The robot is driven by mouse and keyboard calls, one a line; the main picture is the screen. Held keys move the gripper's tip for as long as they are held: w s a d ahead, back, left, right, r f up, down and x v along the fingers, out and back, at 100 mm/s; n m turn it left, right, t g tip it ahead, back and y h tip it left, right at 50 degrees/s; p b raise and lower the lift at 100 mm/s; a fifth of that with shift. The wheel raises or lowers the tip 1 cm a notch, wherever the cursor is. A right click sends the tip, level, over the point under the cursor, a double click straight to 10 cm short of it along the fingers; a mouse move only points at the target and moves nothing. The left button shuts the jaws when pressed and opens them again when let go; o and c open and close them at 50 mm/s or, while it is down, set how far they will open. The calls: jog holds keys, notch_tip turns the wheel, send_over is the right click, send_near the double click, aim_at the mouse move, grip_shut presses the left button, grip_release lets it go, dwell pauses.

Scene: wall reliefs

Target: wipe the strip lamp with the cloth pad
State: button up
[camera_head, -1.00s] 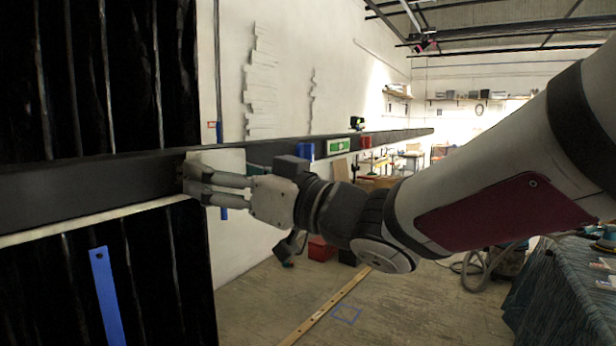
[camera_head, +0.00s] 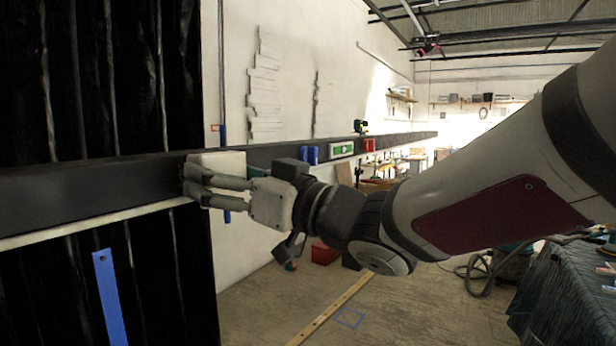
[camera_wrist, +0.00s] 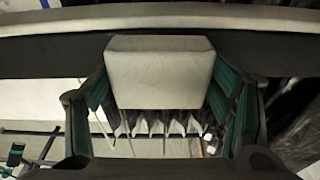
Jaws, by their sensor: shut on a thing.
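My gripper (camera_head: 192,182) is shut on the cloth pad, a pale, thick rectangular block. The pad (camera_head: 222,162) shows above the fingers in the head view. In the wrist view the pad (camera_wrist: 160,75) sits between the two green-lined fingers, in front of a dark rail (camera_wrist: 45,58). Whether it touches the rail, I cannot tell. The strip lamp is hard to single out; a pale strip (camera_head: 100,221) along the rail's lower edge, left of the gripper, may be it.
The dark rail (camera_head: 80,188) runs across the head view. Farther along it are a blue box (camera_head: 310,155), a green-and-white box (camera_head: 341,149) and a red box (camera_head: 369,145). A covered table (camera_head: 565,295) stands at right. The floor between has a wooden plank (camera_head: 335,307).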

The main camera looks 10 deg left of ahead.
jog(key=shift+x, duration=0.75)
jog(key=shift+f, duration=0.1)
jog(key=shift+s+a, duration=0.35)
jog(key=shift+s, duration=0.6)
jog(key=shift+s+a, duration=0.3)
jog(key=shift+s, duration=0.65)
jog(key=shift+a, duration=0.15)
jog(key=shift+w, duration=0.15)
jog(key=shift+w+d+b, duration=0.15)
jog(key=shift+w+d, duration=0.1)
jog(key=shift+w, duration=0.35)
jog(key=shift+w+d+b, duration=0.2)
jog(key=shift+w, duration=0.45)
jog(key=shift+w+d+b, duration=0.15)
jog(key=shift+w+d, duration=0.1)
jog(key=shift+w, duration=0.35)
jog(key=shift+c, duration=0.3)
jog(key=shift+d, duration=0.1)
jog(key=shift+r+p+v, duration=0.2)
jog(key=shift+p+v, duration=0.15)
jog(key=shift+v, duration=1.05)
jog(key=shift+r+p+v, duration=0.25)
jog(key=shift+p+v, duration=0.1)
jog(key=shift+v, duration=1.05)
